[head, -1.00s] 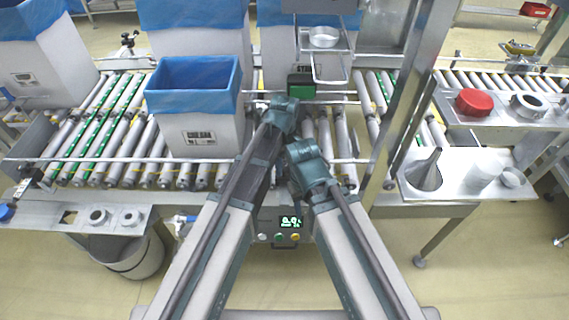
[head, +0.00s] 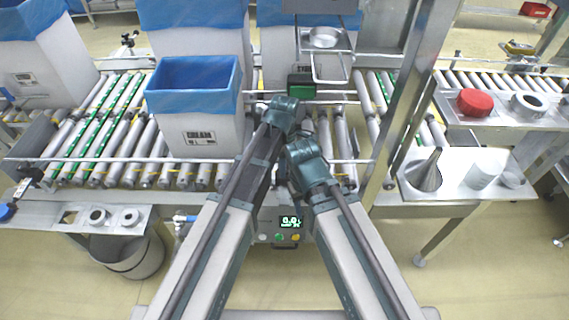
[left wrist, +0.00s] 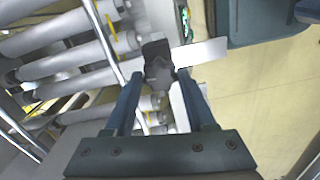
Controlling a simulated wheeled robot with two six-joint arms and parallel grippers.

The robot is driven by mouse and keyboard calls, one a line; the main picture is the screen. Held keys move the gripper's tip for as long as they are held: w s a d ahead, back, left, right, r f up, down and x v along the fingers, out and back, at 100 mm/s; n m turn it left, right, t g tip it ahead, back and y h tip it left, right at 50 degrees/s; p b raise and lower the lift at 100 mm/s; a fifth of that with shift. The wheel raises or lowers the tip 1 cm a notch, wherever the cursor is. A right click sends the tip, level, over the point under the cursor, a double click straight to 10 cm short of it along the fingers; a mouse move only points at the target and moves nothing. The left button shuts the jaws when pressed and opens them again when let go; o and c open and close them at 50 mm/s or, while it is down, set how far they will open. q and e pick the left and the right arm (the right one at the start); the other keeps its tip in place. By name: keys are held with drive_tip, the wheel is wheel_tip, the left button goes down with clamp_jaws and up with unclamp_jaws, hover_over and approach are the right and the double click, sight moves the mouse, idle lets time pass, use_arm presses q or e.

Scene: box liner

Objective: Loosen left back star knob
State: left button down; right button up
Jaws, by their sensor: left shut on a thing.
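In the left wrist view, a dark grey lobed star knob (left wrist: 158,69) sits between the fingertips of my left gripper (left wrist: 161,76). The fingers are shut on it from both sides. A black block and a pale flat metal strip (left wrist: 200,53) lie right behind the knob. In the head view my left wrist (head: 282,116) is above the near side of the roller conveyor and hides its fingers and the knob. My right wrist (head: 308,160) is just to its right and nearer. Its fingers are hidden, so I cannot tell their state.
A blue-lined bin (head: 205,135) stands on the conveyor just left of my arms, with other lined bins behind. A steel post (head: 405,110) rises at the right. A side shelf holds a metal funnel (head: 427,172). A control box with a lit display (head: 290,222) is below my wrists.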

idle(0.3)
use_arm(q)
drive_tip(key=shift+c, duration=1.1)
unclamp_jaws()
drive_tip(key=shift+r, duration=0.15)
wheel_tip(320, 180, up, 7)
drive_tip(key=p, duration=0.7)
drive_tip(key=shift+r+p, duration=0.15)
drive_tip(key=shift+p, duration=0.15)
